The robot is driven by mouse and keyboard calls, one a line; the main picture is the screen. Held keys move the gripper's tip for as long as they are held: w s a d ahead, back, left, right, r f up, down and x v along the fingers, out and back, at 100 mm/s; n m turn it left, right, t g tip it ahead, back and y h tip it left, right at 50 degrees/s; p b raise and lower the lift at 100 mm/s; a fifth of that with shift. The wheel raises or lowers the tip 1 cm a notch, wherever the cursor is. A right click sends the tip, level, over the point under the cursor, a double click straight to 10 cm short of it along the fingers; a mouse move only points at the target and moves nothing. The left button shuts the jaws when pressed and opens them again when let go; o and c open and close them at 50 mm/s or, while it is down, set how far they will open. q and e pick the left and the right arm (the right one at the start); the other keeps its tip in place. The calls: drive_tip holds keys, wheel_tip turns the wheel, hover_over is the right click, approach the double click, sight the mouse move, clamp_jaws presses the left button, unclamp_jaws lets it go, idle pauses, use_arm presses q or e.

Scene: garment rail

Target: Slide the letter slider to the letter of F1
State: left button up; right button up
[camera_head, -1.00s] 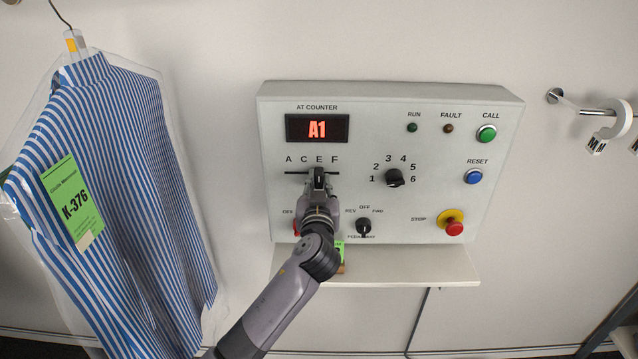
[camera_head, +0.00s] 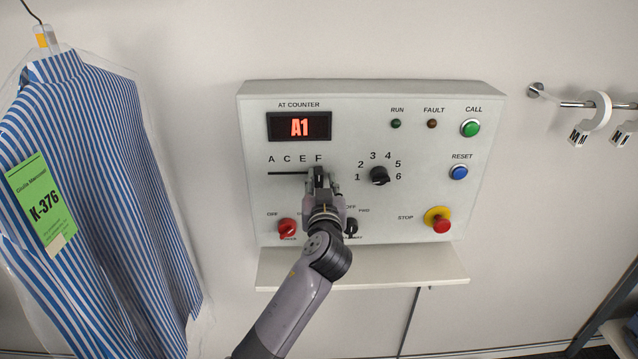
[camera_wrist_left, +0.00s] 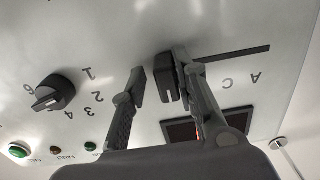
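The letter slider's black knob (camera_head: 318,176) is under the letter F at the right end of its slot (camera_head: 288,173) on the grey control panel (camera_head: 470,95). My left gripper (camera_head: 320,186) is in front of the knob and partly covers it. In the left wrist view the knob (camera_wrist_left: 165,76) is between the fingers of my left gripper (camera_wrist_left: 162,84). It is close against the finger on the A side, with a gap to the other finger, so the gripper is open. Whether that finger touches it is unclear. The display (camera_head: 299,127) reads A1. My right gripper is not in view.
The number dial (camera_head: 379,175) is right of the slider. A red switch (camera_head: 287,228), a small black dial (camera_head: 351,226) and the stop button (camera_head: 440,222) are lower. A shelf (camera_head: 400,275) juts out below. A bagged striped shirt (camera_head: 90,190) hangs at left.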

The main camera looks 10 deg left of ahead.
use_arm(q)
drive_tip(key=shift+o, duration=0.8)
drive_tip(key=shift+d, duration=0.1)
drive_tip(key=v, duration=1.2)
